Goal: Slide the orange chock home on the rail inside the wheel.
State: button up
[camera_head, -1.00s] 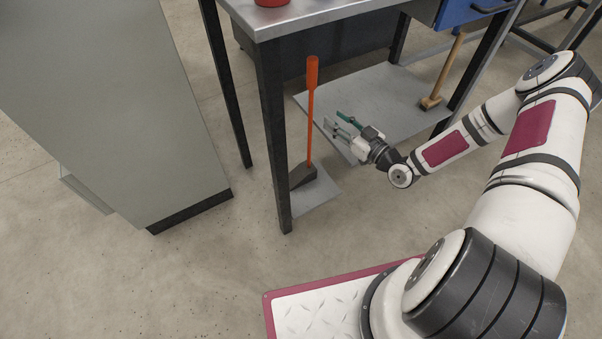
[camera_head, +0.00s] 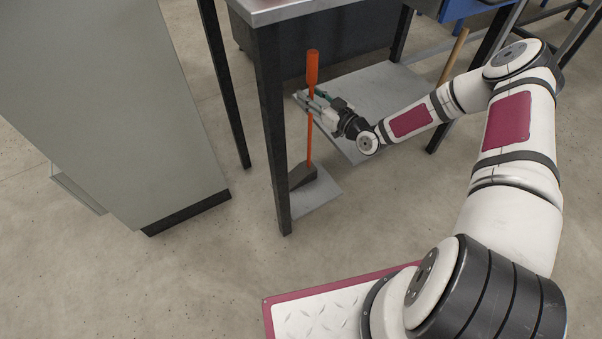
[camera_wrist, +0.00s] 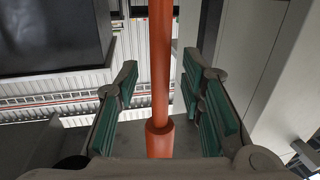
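The orange item is an upright orange handle (camera_head: 312,68) rising from a dark grey wedge (camera_head: 302,175) that rests on a low grey plate under the bench. The wedge itself is grey, not orange. My gripper (camera_head: 311,98) is at the upper part of the handle, just below its thicker grip. In the wrist view, the orange handle (camera_wrist: 160,60) runs between my gripper's (camera_wrist: 160,95) two green-padded fingers, with a gap visible on each side. My gripper is open. I see no wheel or rail that I can make out.
A metal bench (camera_head: 270,10) stands over the handle, its dark leg (camera_head: 271,120) close to the left. A low shelf (camera_head: 375,95) carries a wooden-handled mallet (camera_head: 453,55) at right. A grey cabinet (camera_head: 110,110) stands left. The floor in front is clear.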

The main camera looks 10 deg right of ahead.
grip_shut()
jog(key=shift+w+r, duration=0.1)
jog(key=shift+r, duration=0.05)
jog(key=shift+r, duration=0.15)
